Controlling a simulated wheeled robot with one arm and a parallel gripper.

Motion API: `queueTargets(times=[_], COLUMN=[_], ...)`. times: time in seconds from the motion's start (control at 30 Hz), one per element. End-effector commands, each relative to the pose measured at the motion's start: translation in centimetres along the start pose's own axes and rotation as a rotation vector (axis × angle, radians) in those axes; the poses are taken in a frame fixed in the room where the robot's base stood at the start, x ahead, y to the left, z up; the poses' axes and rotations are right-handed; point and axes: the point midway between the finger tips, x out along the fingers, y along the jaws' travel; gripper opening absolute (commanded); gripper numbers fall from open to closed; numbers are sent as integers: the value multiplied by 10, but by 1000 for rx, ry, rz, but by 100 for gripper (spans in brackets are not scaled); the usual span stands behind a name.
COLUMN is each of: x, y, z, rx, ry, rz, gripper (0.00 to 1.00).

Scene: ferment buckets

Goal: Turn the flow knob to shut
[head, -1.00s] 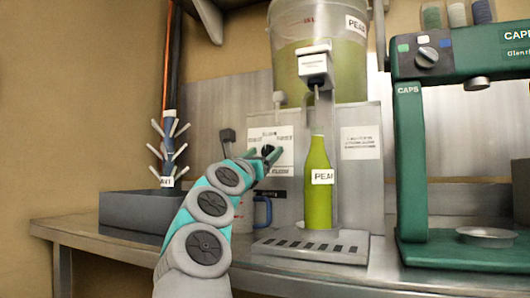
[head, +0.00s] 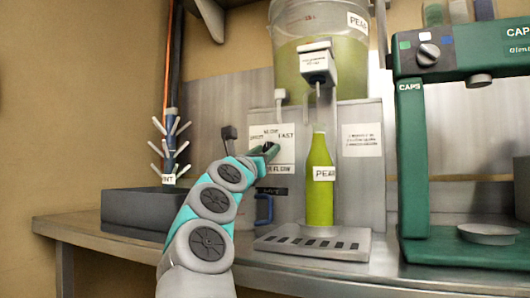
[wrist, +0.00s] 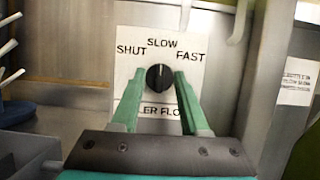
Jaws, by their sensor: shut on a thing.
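The flow knob (wrist: 159,77) is black and round, on a white panel (wrist: 125,70) marked SHUT at left, SLOW at top and FAST at right. Its pale mark seems to point up, toward SLOW. My gripper (wrist: 158,84) has its green fingers on both sides of the knob, shut on it. In the head view my gripper (head: 267,151) is at the panel (head: 286,170) and mostly hides the knob. A green bottle (head: 319,190) with a PEAR label stands upright under the filler spout (head: 318,88).
A bucket of green liquid (head: 325,60) stands above the filler. A drip tray (head: 312,243) lies under the bottle. A green capping machine (head: 413,160) stands at right. A grey bin (head: 145,211) with a bottle-drying tree (head: 171,150) is at left.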

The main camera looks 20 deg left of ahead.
Motion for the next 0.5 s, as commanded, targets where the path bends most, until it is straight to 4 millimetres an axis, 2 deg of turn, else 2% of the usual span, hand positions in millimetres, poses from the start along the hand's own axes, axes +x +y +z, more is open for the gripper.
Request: queueTargets(times=[0.5], x=[0], y=[-2], z=[-2], rx=[-155], ry=[0], rz=[65], gripper=[0])
